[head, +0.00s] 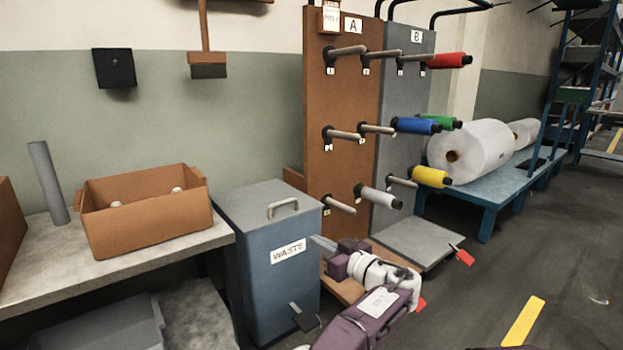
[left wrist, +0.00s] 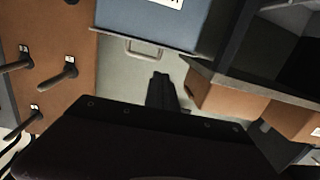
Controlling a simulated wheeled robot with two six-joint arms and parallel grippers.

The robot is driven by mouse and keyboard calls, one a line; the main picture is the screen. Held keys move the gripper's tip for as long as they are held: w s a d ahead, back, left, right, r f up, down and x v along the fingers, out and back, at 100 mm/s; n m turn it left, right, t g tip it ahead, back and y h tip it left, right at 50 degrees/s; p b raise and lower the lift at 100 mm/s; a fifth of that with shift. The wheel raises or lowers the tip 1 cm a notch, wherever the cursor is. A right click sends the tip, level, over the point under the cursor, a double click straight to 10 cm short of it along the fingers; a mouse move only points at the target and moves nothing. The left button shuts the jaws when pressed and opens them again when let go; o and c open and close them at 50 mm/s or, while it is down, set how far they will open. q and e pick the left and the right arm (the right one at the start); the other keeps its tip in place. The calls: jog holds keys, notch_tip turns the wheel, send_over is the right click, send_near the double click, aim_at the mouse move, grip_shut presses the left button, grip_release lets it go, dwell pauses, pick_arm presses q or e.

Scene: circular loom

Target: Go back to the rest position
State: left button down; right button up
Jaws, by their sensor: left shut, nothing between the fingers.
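My left gripper (head: 322,242) is in front of the rack, just right of the grey-blue WASTE bin (head: 255,250) in the head view. Its fingers point left towards the bin's upper edge. I cannot tell if they touch it. In the left wrist view the gripper (left wrist: 162,90) is a dark narrow shape with its fingers together and empty. The bin (left wrist: 150,22) and its lid handle show beyond it there. My right gripper is in neither view.
A brown panel A (head: 340,120) and grey panel B (head: 405,130) carry pegs, several with coloured spools. A cardboard box (head: 150,225) stands on the bench at left. A blue platform (head: 490,195) holds large white rolls. The floor at right is open.

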pick_arm(q)
jog(key=a+r+n+g+y+p, duration=0.1)
jog(key=a+r+n+y+p, duration=0.15)
jog(key=a+r, duration=0.6)
jog(key=s+a+r+g+h+p, duration=0.1)
jog(key=s+a+r+g+p, duration=0.15)
jog(key=a+p, duration=0.45)
jog(key=s+a+r+g+h+p, duration=0.1)
jog(key=s+a+r+g+p, duration=0.2)
jog(key=a, duration=0.7)
jog(key=s+a+f+m+g+h+p, duration=0.2)
jog(key=s+f+h, duration=0.15)
jog(key=s, duration=0.35)
jog(key=s+a+f+m+g+h+p, duration=0.1)
jog(key=s+a+f+g+h+p, duration=0.2)
jog(key=s, duration=0.4)
jog(key=s+d+f+m+g+h, duration=0.1)
jog(key=s+d+f+m+h, duration=0.15)
jog(key=s+d+f, duration=0.4)
jog(key=s+d+f+m+h, duration=0.2)
jog(key=s+d+f+m, duration=0.15)
jog(key=s+f, duration=0.45)
notch_tip(320, 180, up, 40)
jog(key=m+p, duration=0.1)
jog(key=p, duration=3.7)
jog(key=shift+d+f, duration=0.25)
jog(key=shift+d, duration=0.1)
